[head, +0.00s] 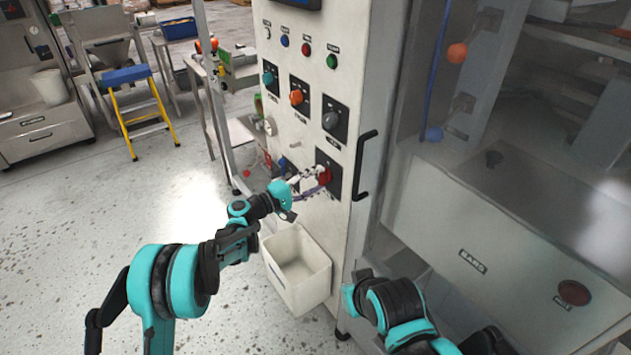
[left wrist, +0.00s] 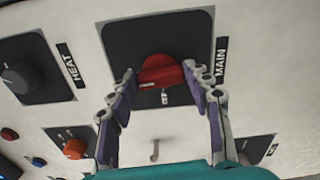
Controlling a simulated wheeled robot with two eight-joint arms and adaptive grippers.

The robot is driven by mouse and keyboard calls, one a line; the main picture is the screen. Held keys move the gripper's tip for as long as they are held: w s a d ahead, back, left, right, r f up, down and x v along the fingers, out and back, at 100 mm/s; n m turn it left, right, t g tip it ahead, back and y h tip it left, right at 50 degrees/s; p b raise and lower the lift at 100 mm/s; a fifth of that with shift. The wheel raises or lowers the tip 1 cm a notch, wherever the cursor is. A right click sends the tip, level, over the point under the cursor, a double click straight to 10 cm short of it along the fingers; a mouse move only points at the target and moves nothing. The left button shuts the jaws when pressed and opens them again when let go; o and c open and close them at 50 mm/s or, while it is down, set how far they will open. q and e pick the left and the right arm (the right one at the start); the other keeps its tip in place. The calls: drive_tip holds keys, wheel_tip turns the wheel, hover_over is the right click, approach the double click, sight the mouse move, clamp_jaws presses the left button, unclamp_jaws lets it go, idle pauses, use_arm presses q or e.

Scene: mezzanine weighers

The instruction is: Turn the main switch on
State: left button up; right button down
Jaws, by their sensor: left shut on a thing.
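The main switch is a red knob (head: 325,175) on a black square plate, low on the white control panel. In the left wrist view the red knob (left wrist: 160,70) sits between my fingers, beside a label reading MAIN. My left gripper (head: 314,178) reaches the panel from the left. In the left wrist view its two fingers (left wrist: 160,76) are closed on opposite sides of the knob. The fingertips hide the knob's side edges. My right arm shows at the lower right of the head view, but I see no fingers of its gripper.
A grey HEAT knob (left wrist: 22,80) is beside the main switch. A black door handle (head: 363,165) stands out right of it. A white bin (head: 300,280) is below the panel. A yellow step stool (head: 140,115) stands on open floor at left.

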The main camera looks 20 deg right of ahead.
use_arm(q)
drive_tip(key=shift+m, duration=0.6)
drive_tip(key=o, duration=1.2)
drive_tip(key=shift+c, duration=0.2)
drive_tip(key=v, duration=1.2)
